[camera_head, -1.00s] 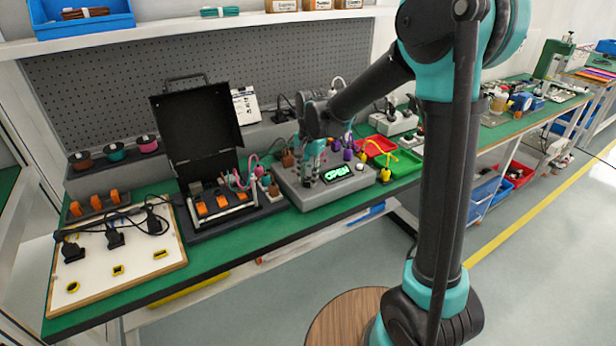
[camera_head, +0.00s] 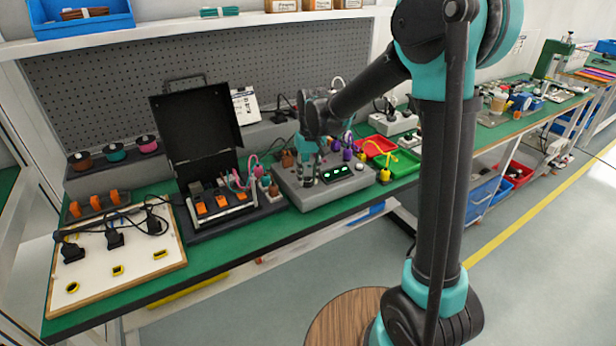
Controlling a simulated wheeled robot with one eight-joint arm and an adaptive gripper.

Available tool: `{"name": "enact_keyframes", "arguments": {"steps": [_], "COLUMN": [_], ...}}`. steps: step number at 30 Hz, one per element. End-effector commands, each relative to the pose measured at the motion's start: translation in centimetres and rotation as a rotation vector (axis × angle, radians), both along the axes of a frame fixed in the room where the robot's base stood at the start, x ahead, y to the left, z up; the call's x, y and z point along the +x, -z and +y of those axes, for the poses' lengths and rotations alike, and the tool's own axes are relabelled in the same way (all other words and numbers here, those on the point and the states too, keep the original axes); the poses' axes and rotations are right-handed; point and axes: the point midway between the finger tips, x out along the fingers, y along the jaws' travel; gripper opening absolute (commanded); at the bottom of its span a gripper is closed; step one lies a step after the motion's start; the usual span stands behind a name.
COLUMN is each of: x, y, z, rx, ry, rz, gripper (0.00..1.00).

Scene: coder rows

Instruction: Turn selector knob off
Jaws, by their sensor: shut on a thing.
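The grey tester box (camera_head: 322,194) stands on the green bench. Its small dark display (camera_head: 336,172) shows a few short green marks. My gripper (camera_head: 309,180) points down onto the box's top, just left of the display. Its fingers are shut on the selector knob, which they mostly hide. The knob's pointing direction cannot be made out.
An open black case (camera_head: 198,130) with orange parts stands left of the box. A white board (camera_head: 140,265) with black plugs lies further left. Red (camera_head: 379,147) and green (camera_head: 402,164) trays sit to the right. Purple and yellow plugs stand close behind and right of my gripper.

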Motion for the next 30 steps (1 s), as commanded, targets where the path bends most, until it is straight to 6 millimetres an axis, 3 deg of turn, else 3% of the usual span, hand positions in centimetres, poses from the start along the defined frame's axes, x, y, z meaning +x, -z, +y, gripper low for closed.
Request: {"name": "enact_keyframes", "arguments": {"steps": [15,30], "x": [0.15,0.18], "y": [-0.03,-0.03], "z": [0.00,0.01], "rx": [-0.001,0.000], "ry": [-0.382,-0.483], "rz": [-0.001,-0.001], "gripper": [0.00,0.00]}}
